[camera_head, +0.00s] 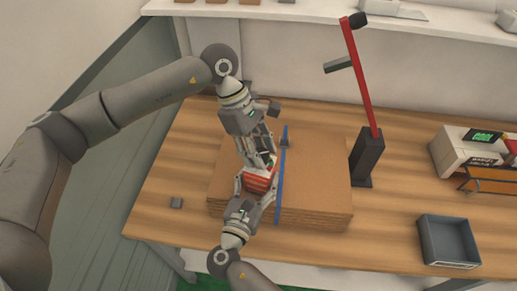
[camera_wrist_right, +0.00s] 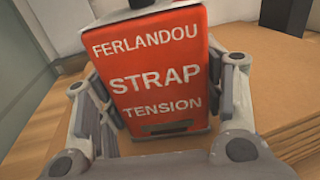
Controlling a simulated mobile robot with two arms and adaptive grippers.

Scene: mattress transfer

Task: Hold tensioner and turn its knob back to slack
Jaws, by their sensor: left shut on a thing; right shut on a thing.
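The red strap tensioner (camera_head: 261,180) sits over the near part of the cardboard stack, beside the blue strap (camera_head: 282,175). Its red face with white lettering fills the right wrist view (camera_wrist_right: 155,80). My right gripper (camera_head: 256,190) comes from the near side and is shut on the tensioner body, one finger on each side (camera_wrist_right: 158,125). My left gripper (camera_head: 262,160) comes down from the far side and is shut at the tensioner's far, dark end, where the knob is. The fingers mostly hide the knob, so its turn cannot be read.
The flat cardboard stack (camera_head: 325,190) lies on the wooden table (camera_head: 390,225). A red post on a dark stand (camera_head: 368,155) rises to the right. A grey bin (camera_head: 450,242) and a white machine (camera_head: 462,150) stand further right.

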